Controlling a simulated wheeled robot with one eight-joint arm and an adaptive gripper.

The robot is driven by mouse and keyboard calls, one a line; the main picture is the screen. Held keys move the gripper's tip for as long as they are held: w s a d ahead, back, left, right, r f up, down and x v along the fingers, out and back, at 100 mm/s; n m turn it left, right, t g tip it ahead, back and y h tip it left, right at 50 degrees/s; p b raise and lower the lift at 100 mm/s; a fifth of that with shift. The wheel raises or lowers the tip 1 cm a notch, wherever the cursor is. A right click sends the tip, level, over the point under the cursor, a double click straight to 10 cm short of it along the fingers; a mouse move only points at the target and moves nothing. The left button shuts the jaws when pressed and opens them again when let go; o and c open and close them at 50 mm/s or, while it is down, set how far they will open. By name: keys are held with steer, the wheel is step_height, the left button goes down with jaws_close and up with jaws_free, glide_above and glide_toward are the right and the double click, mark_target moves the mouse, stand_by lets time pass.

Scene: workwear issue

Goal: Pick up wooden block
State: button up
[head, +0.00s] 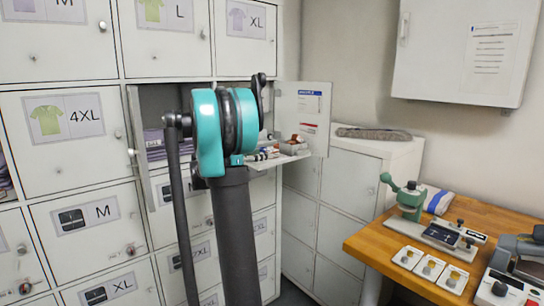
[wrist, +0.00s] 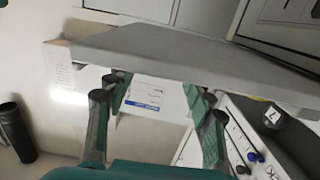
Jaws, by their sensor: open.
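I cannot make out the wooden block for certain in either view. In the head view, a small brownish item (head: 297,139) lies among other small things on a white ledge by the open locker, too small to identify. My gripper (wrist: 156,95) shows in the wrist view with its dark green fingers wide apart and nothing between them. Behind the fingers is a white panel with a blue-edged label (wrist: 147,93). In the head view my arm covers much of the open locker, and I cannot see my gripper there.
A grey slab-like surface (wrist: 190,58) crosses the wrist view close beyond the fingers. The open locker door (head: 310,105) stands right of my arm. A low white cabinet (head: 350,185) and a wooden bench (head: 380,245) with tools and small plates stand further right.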

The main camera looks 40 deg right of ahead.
mark_target(272, 151)
steer(key=shift+w+d, duration=0.15)
steer(key=shift+d, duration=1.55)
steer(key=shift+w+d, duration=0.1)
steer(key=shift+d, duration=1.55)
steer(key=c, duration=1)
